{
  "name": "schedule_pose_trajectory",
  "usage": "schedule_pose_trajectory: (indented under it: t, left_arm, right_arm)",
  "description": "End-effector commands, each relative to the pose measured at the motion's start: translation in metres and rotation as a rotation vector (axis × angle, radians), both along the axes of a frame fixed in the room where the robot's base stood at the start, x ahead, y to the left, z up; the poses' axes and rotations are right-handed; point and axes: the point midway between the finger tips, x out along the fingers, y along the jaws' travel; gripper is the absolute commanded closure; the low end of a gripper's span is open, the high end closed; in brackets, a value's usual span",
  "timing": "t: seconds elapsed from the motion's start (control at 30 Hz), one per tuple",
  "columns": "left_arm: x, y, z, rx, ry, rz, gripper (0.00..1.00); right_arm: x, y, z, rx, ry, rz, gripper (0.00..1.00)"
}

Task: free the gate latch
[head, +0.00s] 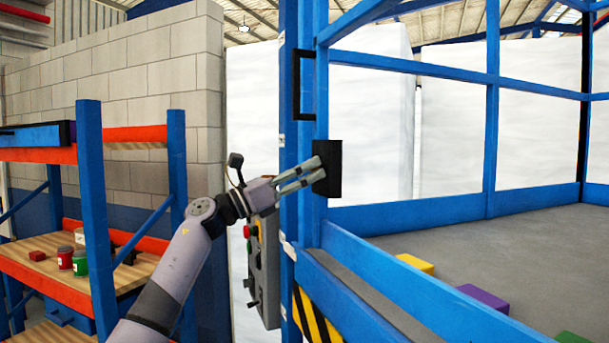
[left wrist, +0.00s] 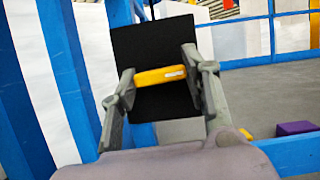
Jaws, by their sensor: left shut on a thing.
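The gate latch shows in the left wrist view as a yellow bar (left wrist: 160,75) in front of a black plate (left wrist: 150,45). In the head view the black plate (head: 331,170) sits on the blue gate post, and my fingers hide the yellow bar. My left gripper (head: 311,170) reaches the plate from the left. In the left wrist view its two fingers (left wrist: 158,78) are on either end of the yellow bar, shut on it. The bar lies nearly level, slightly tilted. My right gripper is in neither view.
A control box (head: 265,265) with red and green buttons hangs below my left wrist. A black handle (head: 303,84) is higher on the post. Behind the blue frame is grey floor with a yellow block (head: 415,263) and a purple block (head: 483,298). A shelf rack (head: 92,180) stands left.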

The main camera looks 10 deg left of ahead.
Motion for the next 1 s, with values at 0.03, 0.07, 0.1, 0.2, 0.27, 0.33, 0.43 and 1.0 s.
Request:
schedule_pose_trajectory:
  t: [0.03, 0.07, 0.1, 0.2, 0.27, 0.33, 0.43, 1.0]
  left_arm:
    - [0.0006, -0.0001, -0.0001, 0.009, -0.012, 0.0, 0.85]
    - [0.0005, -0.0002, 0.0, 0.015, -0.021, 0.0, 0.85]
    - [0.0004, -0.0001, -0.0001, 0.022, -0.029, 0.0, 0.85]
    - [0.0006, 0.0, -0.0002, 0.033, -0.045, 0.0, 0.85]
    - [0.0006, 0.0, -0.0002, 0.037, -0.051, 0.001, 0.85]
    - [0.0005, 0.0001, -0.0003, 0.04, -0.056, 0.001, 0.85]
    - [0.0005, 0.0, -0.0004, 0.041, -0.058, 0.001, 0.85]
    - [0.0004, 0.0003, -0.0003, 0.04, -0.056, 0.001, 0.37]
  right_arm:
    - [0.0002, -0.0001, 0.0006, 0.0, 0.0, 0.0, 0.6]
    - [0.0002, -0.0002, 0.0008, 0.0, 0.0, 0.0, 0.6]
    - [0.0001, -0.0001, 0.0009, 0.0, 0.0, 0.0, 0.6]
    - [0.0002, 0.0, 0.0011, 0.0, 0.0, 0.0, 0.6]
    - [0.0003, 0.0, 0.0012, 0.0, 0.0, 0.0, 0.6]
    - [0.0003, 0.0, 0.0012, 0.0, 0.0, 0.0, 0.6]
    - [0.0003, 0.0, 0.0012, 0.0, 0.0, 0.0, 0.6]
    - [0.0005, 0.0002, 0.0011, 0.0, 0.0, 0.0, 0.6]
